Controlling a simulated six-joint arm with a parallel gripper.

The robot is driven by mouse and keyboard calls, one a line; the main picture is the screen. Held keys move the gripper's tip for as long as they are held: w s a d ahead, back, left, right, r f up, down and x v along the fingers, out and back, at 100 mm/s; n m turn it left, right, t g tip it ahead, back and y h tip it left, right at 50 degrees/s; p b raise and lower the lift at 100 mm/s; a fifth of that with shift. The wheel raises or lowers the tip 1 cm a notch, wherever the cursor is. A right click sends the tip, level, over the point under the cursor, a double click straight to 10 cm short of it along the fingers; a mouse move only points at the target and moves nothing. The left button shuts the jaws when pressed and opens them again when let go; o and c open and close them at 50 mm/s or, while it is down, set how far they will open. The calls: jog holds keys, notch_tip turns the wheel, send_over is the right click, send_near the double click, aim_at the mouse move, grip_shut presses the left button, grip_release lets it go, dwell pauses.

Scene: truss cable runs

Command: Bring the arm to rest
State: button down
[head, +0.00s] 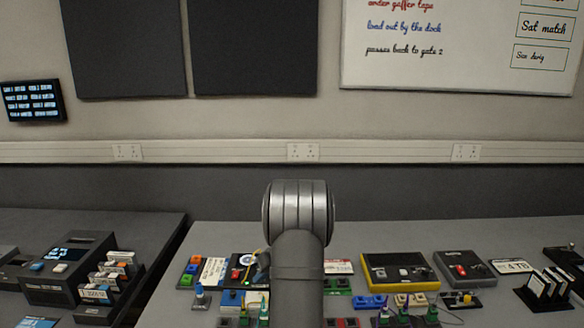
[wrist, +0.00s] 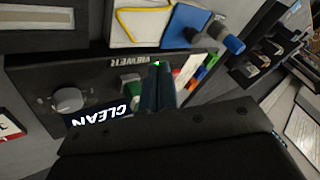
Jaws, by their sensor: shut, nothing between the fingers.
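My arm (head: 298,235) rises in the middle of the head view, its round grey joint at the top. The head view does not show my gripper. In the wrist view my gripper (wrist: 161,70) has its two dark fingers together with nothing between them. The fingertips are over or near a black panel (wrist: 32,75) lettered VIEWER and CLEAN. I cannot tell whether they touch it.
A grey bench (head: 215,228) holds a yellow-edged box (head: 400,272), a dark box with a red button (head: 463,268) and several small coloured parts. A second bench at left carries a dark device (head: 62,268) and a card rack. A whiteboard (head: 450,75) hangs behind.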

jog(key=w+v, duration=0.1)
jog(key=v, duration=0.5)
jog(key=x, duration=0.5)
jog(key=s+x, duration=0.1)
jog(key=x, duration=0.2)
jog(key=shift+a+f, duration=0.2)
jog(key=shift+f, duration=0.05)
jog(key=a, duration=0.1)
jog(key=s+a, duration=0.1)
jog(key=a, duration=0.1)
jog(key=a+f, duration=0.1)
jog(key=shift+s+a, duration=0.25)
jog(key=shift+s, duration=0.05)
jog(key=d, duration=0.8)
jog(key=shift+d, duration=0.15)
jog(key=d, duration=0.1)
jog(key=w+d, duration=0.1)
jog(key=d, duration=0.1)
jog(key=shift+w, duration=0.35)
jog(key=v, duration=1)
jog(key=w+r+n+t+h, duration=0.1)
jog(key=w+r+n+h, duration=0.1)
jog(key=r+n, duration=0.4)
jog(key=w+a+r+n+t+h, duration=0.1)
jog(key=r+n, duration=0.4)
jog(key=r, duration=0.8)
jog(key=shift+w+n+t+h, duration=0.35)
jog(key=shift+w+h, duration=0.55)
jog(key=shift+w, duration=0.45)
jog(key=shift+a, duration=0.15)
